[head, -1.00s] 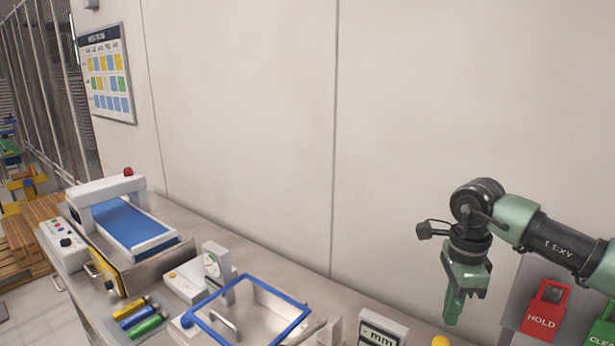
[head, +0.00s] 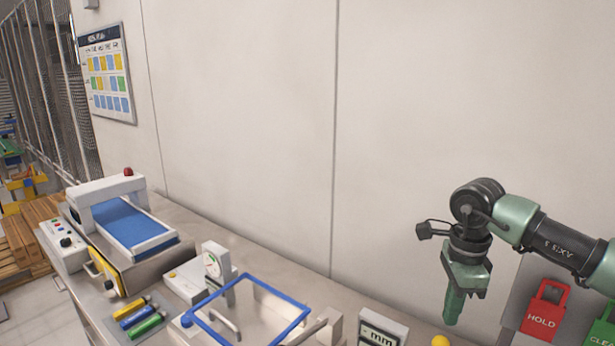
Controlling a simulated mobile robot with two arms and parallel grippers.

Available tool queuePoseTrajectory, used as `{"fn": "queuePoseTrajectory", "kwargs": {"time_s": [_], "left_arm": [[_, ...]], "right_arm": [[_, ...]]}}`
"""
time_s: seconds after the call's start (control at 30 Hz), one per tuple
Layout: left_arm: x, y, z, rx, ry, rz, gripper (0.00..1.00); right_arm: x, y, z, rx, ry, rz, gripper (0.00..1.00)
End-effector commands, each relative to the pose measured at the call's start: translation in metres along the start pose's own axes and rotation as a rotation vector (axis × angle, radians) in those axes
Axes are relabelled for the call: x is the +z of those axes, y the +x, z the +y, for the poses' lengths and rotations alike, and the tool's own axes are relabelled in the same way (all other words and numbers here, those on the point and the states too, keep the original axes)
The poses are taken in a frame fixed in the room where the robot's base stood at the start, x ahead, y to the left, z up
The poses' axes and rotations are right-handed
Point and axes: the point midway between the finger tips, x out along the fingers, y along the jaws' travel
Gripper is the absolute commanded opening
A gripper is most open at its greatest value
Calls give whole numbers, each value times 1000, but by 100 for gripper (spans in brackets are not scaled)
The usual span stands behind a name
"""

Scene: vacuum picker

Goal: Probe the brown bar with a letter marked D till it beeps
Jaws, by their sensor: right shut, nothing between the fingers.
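No brown bar with a letter D can be made out in the head view. Several short coloured bars, yellow, blue and green, lie on a dark mat (head: 112,322) at the lower left; no letter on them is legible. My right gripper (head: 453,308) hangs down at the right, in front of the wall and above the bench. Its fingers are shut and empty, apart from any object. My left gripper is out of view.
A conveyor machine (head: 132,228) with a blue belt stands at the left. A dial gauge (head: 214,264), a blue-rimmed clear-lidded box (head: 192,318) and a "mm" display (head: 384,328) line the bench. A red HOLD tag (head: 545,308) hangs at the right.

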Motion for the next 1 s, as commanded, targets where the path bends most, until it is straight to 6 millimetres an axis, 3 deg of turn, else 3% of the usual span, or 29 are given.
{"fn": "queuePoseTrajectory", "kwargs": {"time_s": [0.6, 1.0], "left_arm": [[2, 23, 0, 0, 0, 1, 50], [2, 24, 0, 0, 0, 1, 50]], "right_arm": [[0, 31, 0, 1, 0, 0, 0], [0, 33, 0, 0, 0, 0, 0]]}}
